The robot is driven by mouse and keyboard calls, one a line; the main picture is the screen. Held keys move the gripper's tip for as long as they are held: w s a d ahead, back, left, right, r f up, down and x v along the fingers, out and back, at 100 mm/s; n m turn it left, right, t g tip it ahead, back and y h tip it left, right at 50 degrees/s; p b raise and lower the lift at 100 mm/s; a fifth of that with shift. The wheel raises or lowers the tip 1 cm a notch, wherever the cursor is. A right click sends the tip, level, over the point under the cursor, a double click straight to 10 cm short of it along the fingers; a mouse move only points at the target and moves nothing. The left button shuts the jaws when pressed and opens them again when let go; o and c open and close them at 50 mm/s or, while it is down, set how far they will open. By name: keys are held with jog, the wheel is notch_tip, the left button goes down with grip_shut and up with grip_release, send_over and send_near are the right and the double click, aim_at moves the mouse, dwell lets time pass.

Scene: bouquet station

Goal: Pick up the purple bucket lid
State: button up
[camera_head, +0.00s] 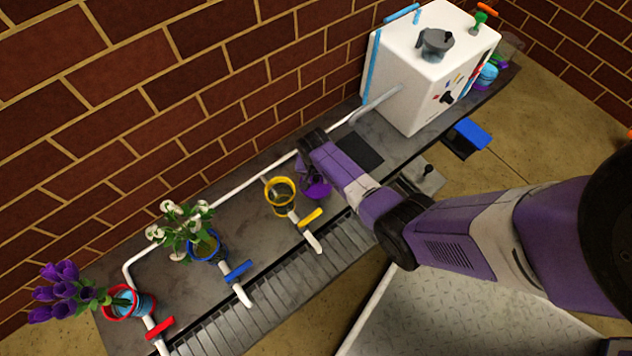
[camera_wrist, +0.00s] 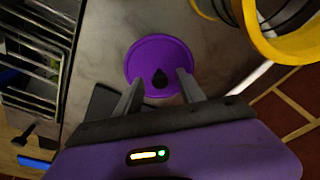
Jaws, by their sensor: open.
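The purple bucket lid (camera_wrist: 157,56) is a flat round disc with a small black knob (camera_wrist: 160,79) on it. It lies on the grey counter (camera_wrist: 108,45). My gripper (camera_wrist: 158,82) is open, with its two grey fingers on either side of the knob in the wrist view. I cannot tell how far above the lid the fingertips are. In the head view the lid (camera_head: 317,188) shows partly beside my gripper (camera_head: 308,180), which hides some of it.
A yellow-rimmed bucket (camera_head: 281,196) stands close to the lid, left of it in the head view. Blue-rimmed (camera_head: 205,246) and red-rimmed (camera_head: 130,303) buckets hold flowers farther left. A white pipe runs along the wall. A white machine (camera_head: 430,65) stands at the far right.

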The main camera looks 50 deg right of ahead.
grip_shut()
